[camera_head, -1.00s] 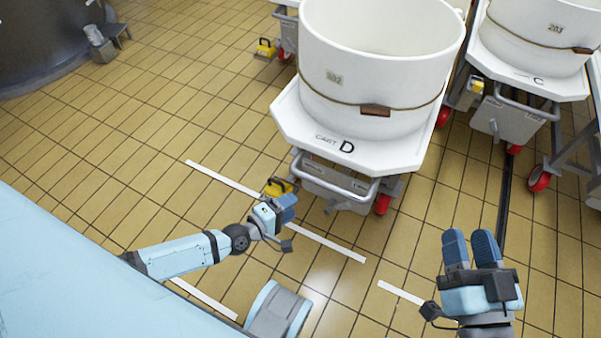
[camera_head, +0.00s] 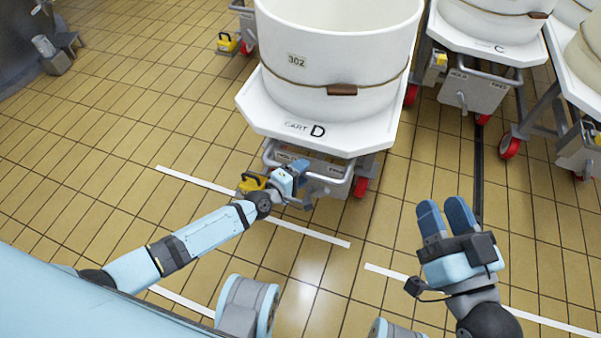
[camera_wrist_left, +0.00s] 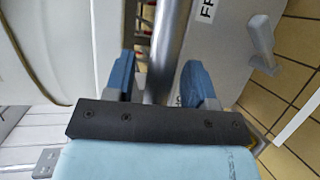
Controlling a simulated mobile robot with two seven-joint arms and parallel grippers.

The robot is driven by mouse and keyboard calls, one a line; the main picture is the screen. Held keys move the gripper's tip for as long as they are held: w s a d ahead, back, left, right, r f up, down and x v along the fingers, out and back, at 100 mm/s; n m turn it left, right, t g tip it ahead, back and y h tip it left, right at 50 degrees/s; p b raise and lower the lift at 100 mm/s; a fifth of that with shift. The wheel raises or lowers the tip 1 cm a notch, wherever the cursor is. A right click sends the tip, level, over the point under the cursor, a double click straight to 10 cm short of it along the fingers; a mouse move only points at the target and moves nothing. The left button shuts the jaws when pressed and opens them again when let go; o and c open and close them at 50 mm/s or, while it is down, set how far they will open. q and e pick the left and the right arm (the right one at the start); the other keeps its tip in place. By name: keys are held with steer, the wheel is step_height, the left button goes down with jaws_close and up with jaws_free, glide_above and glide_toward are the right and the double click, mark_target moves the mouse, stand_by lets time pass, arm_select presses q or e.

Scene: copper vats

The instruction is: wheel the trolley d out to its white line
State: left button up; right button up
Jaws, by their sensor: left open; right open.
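Trolley D (camera_head: 338,132) is a white cart marked "CART D" that carries a large white tub (camera_head: 335,60) labelled 302. Its grey push handle (camera_head: 345,182) faces me, above red wheels. A white floor line (camera_head: 305,231) runs in front of it, on my side. My left gripper (camera_head: 297,165) is at the left part of the handle. In the left wrist view the handle bar (camera_wrist_left: 168,45) passes between the two blue fingers of the open left gripper (camera_wrist_left: 158,80). My right gripper (camera_head: 446,208) is open and empty, above the floor right of the trolley.
Cart C (camera_head: 490,48) stands behind to the right, with another cart (camera_head: 575,75) at the right edge. A yellow brake pedal (camera_head: 252,182) sits low at trolley D's left front. A dark floor slot (camera_head: 478,170) runs to its right. Tiled floor on the left is open.

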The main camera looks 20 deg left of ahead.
arm_select(q)
jaws_close()
steer(key=shift+s+a+r, duration=0.1)
steer(key=shift+s, duration=1.1)
steer(key=shift+c, duration=0.8)
jaws_free()
steer(key=shift+w, duration=0.1)
steer(key=shift+o, duration=0.8)
steer(key=shift+w, duration=0.1)
